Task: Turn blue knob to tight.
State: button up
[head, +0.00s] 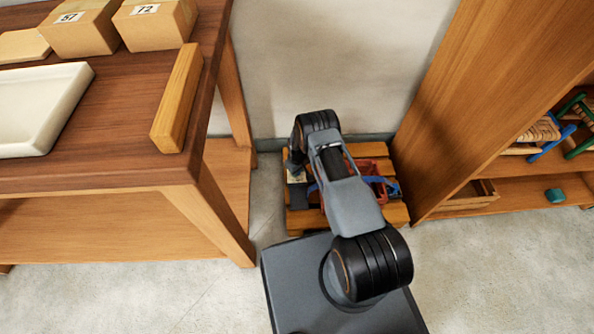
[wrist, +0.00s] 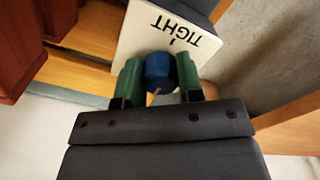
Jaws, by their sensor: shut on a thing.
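The blue knob (wrist: 158,70) sits at the lower edge of a white plate (wrist: 140,40) in the wrist view. The plate bears the word TIGHT, upside down in this picture, with a short dark mark between the word and the knob. My gripper (wrist: 160,80) has its green fingers on both sides of the knob and is shut on it. A pointer or mark on the knob cannot be made out. In the head view my arm hides the knob and most of my gripper; part of a pale plate (head: 297,175) shows beside the arm.
A slatted wooden pallet (head: 395,210) with red and blue things lies under my arm. A wooden workbench (head: 110,175) with boxes (head: 158,25) and a white tray (head: 40,105) stands at left. A wooden shelf (head: 470,110) with small chairs stands at right. The wall is close behind.

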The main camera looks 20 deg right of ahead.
jog(key=shift+c, duration=1)
